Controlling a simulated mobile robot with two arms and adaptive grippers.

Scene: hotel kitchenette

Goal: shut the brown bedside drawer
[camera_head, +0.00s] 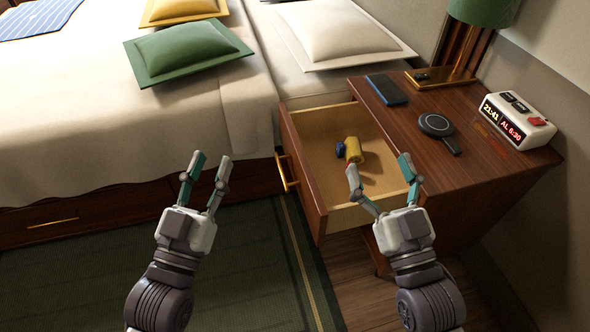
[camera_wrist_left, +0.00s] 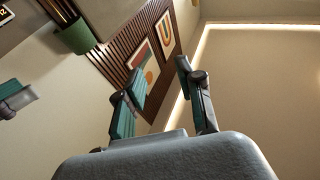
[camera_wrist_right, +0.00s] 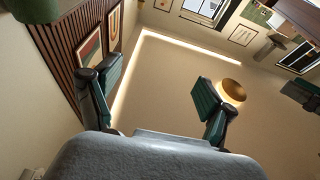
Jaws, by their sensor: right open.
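The brown bedside drawer (camera_head: 304,175) is pulled out of the nightstand (camera_head: 452,173) toward the left. Its front has a gold handle (camera_head: 287,172). Inside the pale drawer lie a yellow cylinder (camera_head: 354,150) and a small dark blue item (camera_head: 340,150). My left gripper (camera_head: 211,160) is open and empty, left of the drawer front and apart from the handle. It also shows in the left wrist view (camera_wrist_left: 155,85). My right gripper (camera_head: 379,164) is open and empty. Its fingers overlap the drawer's near side in the head view; I cannot tell whether they touch it.
On the nightstand top are a dark phone (camera_head: 386,89), a round black device with a handle (camera_head: 437,125), a white alarm clock (camera_head: 517,120) and a green lamp (camera_head: 482,14). The bed (camera_head: 120,110) stands at the left. A green rug (camera_head: 245,270) covers the open floor before the drawer.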

